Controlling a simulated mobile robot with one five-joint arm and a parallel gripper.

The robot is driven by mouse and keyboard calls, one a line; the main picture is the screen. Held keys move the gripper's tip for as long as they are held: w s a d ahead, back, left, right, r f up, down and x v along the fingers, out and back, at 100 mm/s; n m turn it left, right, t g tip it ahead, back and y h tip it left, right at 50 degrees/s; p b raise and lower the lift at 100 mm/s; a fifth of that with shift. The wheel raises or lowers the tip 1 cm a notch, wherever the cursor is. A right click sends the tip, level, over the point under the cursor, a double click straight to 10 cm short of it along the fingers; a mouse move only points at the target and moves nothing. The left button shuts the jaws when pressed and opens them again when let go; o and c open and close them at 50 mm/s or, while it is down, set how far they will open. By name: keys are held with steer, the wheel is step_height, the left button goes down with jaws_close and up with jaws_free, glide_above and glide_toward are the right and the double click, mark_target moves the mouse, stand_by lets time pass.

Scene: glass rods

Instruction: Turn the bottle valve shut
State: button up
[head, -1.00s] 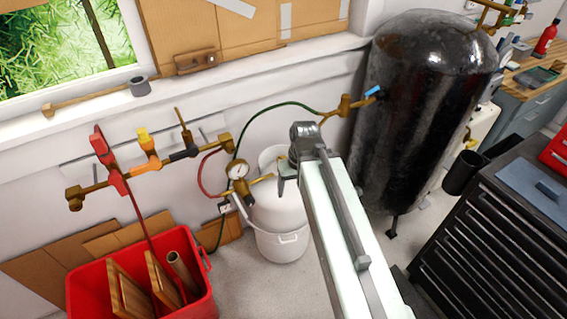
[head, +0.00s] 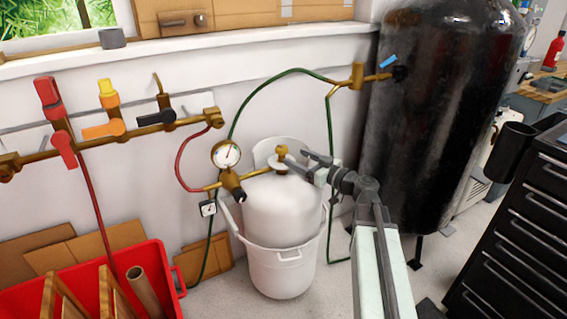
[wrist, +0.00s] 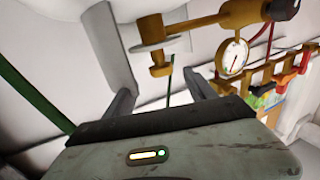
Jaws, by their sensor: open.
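The white gas bottle (head: 277,210) stands upright in a white bucket-like holder (head: 282,268) by the wall. Its brass valve (head: 282,158) sits on top, joined to a brass fitting with a round gauge (head: 226,154). My gripper (head: 298,166) is at the right of the valve, at about its height. In the wrist view my gripper (wrist: 160,86) is open, its two fingers apart with nothing held between them. Brass valve parts (wrist: 159,62) show just beyond the fingertips; I cannot tell whether they touch. The gauge (wrist: 233,57) shows to their right.
A brass manifold (head: 140,127) with red, orange and black handles is on the wall at left. A green hose (head: 285,71) arches behind the bottle. A black tank (head: 440,120) stands right of my arm. A red bin (head: 165,275) is at lower left.

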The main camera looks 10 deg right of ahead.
mark_target(287, 152)
steer(key=x, duration=0.8)
steer(key=shift+r, duration=0.1)
steer(key=c, duration=1.4)
